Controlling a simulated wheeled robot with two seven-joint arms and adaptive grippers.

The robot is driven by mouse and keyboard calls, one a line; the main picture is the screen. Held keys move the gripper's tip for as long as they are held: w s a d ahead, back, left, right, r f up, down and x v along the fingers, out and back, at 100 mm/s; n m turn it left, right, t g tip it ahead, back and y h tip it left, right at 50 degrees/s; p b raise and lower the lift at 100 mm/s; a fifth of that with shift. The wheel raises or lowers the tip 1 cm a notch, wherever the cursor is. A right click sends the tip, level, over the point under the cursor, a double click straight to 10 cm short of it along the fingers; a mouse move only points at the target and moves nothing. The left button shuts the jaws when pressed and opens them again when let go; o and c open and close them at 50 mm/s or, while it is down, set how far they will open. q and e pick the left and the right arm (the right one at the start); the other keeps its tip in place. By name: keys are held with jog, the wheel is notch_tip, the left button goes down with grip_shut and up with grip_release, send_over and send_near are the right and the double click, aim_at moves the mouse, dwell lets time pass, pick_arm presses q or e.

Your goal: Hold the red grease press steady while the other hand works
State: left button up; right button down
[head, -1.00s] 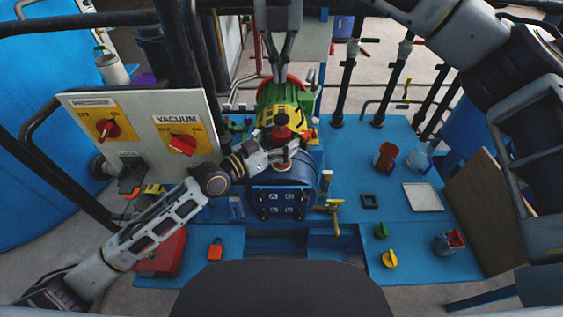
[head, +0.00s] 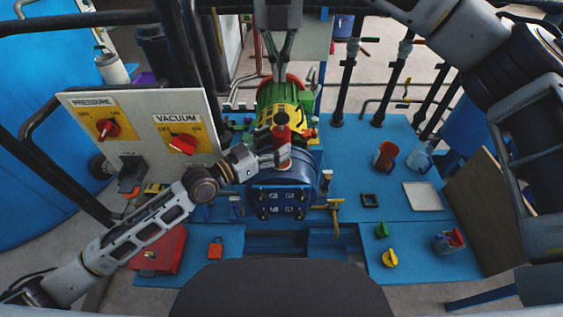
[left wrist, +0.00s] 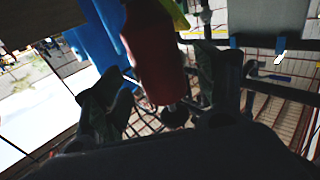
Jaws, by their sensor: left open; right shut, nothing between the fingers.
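The red grease press (head: 282,134) stands on the blue, yellow and green autoclave body in the head view. In the left wrist view its red body (left wrist: 154,55) shows large, between the two dark fingers. My left gripper (head: 283,155) is open, with its fingers at the press's lower part. I cannot tell whether a finger touches it. It also shows in the left wrist view (left wrist: 160,103). My right gripper (head: 279,76) points down from the top, behind the press and apart from it. It is shut and empty.
The autoclave (head: 284,198) stands mid-bench. A panel with PRESSURE and VACUUM switches (head: 140,130) is at left. A red box (head: 160,250) and an orange padlock (head: 215,248) lie near the front left. Cups (head: 386,155), a white tray (head: 423,196) and knobs (head: 389,258) sit at right.

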pick_arm(q)
jog(key=v, duration=0.8)
jog(key=shift+s+a, duration=0.2)
jog(key=shift+a, duration=0.15)
dwell(0.5)
dwell(0.5)
jog(key=shift+s+f, duration=0.1)
jog(key=shift+s, duration=0.05)
